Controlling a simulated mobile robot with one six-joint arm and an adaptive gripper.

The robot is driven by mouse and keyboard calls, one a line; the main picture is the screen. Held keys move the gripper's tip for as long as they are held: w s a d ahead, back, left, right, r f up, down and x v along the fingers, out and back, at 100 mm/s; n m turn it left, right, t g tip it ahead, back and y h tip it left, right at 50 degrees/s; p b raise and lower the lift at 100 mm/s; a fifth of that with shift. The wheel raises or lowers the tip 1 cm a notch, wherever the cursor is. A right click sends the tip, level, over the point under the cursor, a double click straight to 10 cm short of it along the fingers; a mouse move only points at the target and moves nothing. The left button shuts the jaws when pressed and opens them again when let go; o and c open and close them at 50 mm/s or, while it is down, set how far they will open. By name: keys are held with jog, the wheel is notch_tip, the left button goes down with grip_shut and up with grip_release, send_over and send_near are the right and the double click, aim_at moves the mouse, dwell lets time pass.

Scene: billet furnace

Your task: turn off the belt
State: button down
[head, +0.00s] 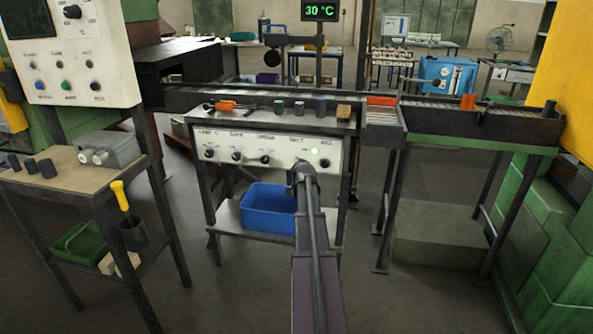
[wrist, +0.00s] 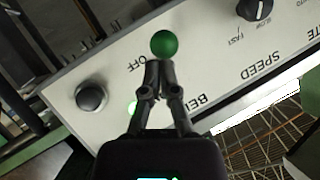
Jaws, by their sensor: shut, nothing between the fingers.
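The white control panel (head: 222,142) stands below the conveyor in the head view. My gripper (head: 301,168) is in front of its right part and hides some controls there. In the wrist view the panel (wrist: 200,75) appears turned round, with BELT, SPEED and OFF lettering. A round green knob or button (wrist: 164,43) sits near OFF. My gripper (wrist: 158,64) is shut and empty, its fingertips right at the green control's edge. I cannot tell whether they touch it. A lit green lamp (wrist: 132,107) shows beside the fingers, and a black knob (wrist: 91,97) lies to the left.
A black speed knob (wrist: 255,9) is at the wrist view's top. In the head view, the conveyor (head: 275,95) runs behind the panel. A blue bin (head: 268,210) sits on the shelf below. A side table (head: 75,180) stands left, and green crates (head: 545,215) are at right.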

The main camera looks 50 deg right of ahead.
jog(key=shift+a+r, duration=0.1)
jog(key=shift+r, duration=0.1)
jog(key=d+r+p+v, duration=0.1)
jog(key=p+v, duration=0.5)
jog(key=v, duration=0.6)
jog(key=shift+s+r+p, duration=0.2)
jog(key=shift+s+p, duration=0.15)
jog(key=shift+s, duration=0.15)
